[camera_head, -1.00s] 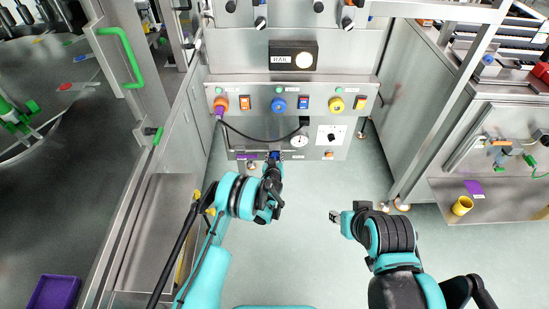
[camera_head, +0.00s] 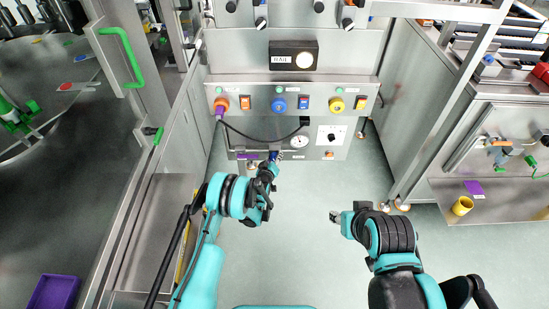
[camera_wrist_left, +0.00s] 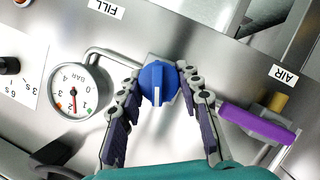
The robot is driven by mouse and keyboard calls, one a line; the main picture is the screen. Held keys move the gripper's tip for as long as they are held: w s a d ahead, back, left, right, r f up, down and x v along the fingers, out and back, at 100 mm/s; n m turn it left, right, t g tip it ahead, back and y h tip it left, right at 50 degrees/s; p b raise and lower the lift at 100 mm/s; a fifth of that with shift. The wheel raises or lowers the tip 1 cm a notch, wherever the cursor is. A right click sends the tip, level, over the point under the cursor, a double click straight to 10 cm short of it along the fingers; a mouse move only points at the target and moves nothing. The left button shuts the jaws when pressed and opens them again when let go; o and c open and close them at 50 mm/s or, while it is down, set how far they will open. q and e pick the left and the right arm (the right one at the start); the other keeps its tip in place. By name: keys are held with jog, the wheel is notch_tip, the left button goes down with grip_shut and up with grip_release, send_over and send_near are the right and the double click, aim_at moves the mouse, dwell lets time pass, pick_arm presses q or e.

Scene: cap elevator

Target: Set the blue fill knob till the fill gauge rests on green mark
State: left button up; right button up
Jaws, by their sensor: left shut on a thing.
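The blue fill knob (camera_wrist_left: 158,82) sits on the metal panel below the FILL label (camera_wrist_left: 106,8) in the left wrist view, its pale line pointing down the picture. My left gripper (camera_wrist_left: 160,76) is shut on it, one finger on each side. The round white fill gauge (camera_wrist_left: 80,91) is left of the knob; its red needle points down the picture, with small coloured marks near the dial's lower edge. In the head view the gauge (camera_head: 299,142) is right of my left gripper (camera_head: 273,158). My right gripper (camera_head: 336,216) hangs over the floor.
A purple lever (camera_wrist_left: 258,125) by the AIR label is close to the right finger in the left wrist view. A button panel (camera_head: 290,90) is above. The floor around my right gripper is clear.

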aim_at(274, 154)
pick_arm(q)
jog(key=o, duration=1.2)
jog(key=shift+c, duration=0.2)
jog(key=shift+r, duration=0.1)
notch_tip(274, 154, up, 10)
jog(key=shift+f, duration=0.1)
